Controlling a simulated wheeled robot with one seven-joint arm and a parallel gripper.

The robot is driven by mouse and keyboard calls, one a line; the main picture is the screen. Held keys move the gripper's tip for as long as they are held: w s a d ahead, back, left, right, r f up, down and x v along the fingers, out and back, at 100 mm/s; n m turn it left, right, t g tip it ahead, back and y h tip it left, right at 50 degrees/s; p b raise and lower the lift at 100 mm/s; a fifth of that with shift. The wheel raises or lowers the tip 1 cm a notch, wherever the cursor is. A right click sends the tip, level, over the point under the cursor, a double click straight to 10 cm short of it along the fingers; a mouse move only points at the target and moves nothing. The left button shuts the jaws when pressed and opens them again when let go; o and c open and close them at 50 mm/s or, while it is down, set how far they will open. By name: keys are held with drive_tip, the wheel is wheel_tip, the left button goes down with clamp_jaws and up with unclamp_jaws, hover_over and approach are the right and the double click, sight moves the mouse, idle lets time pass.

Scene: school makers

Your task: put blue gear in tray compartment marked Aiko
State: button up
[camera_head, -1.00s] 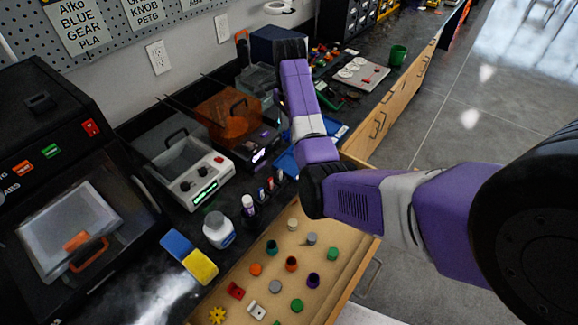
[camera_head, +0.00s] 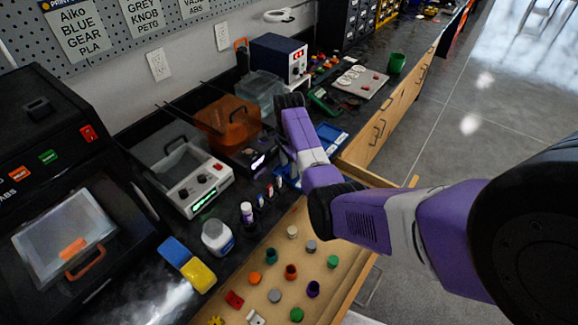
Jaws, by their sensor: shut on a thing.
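My purple and grey arm reaches from the right over the bench, and its black wrist end (camera_head: 290,101) is near the orange-lidded machine. My gripper cannot be made out; the arm seems to hide it. I cannot find the blue gear in view. A wall card (camera_head: 78,32) reads Aiko, blue gear, PLA. A blue tray (camera_head: 331,136) lies on the bench, partly behind my arm. A light grey board (camera_head: 361,82) with white round parts lies farther back. No compartment marked Aiko can be read on either.
An open drawer (camera_head: 335,282) with several coloured caps juts out below my arm. A white jar (camera_head: 217,237), a blue and yellow block (camera_head: 188,263) and small bottles stand along the bench edge. Machines fill the left and back.

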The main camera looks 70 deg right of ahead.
drive_tip(key=shift+f, duration=0.1)
drive_tip(key=o, duration=1)
wheel_tip(320, 180, up, 12)
drive_tip(key=shift+r, duration=0.2)
idle(0.4)
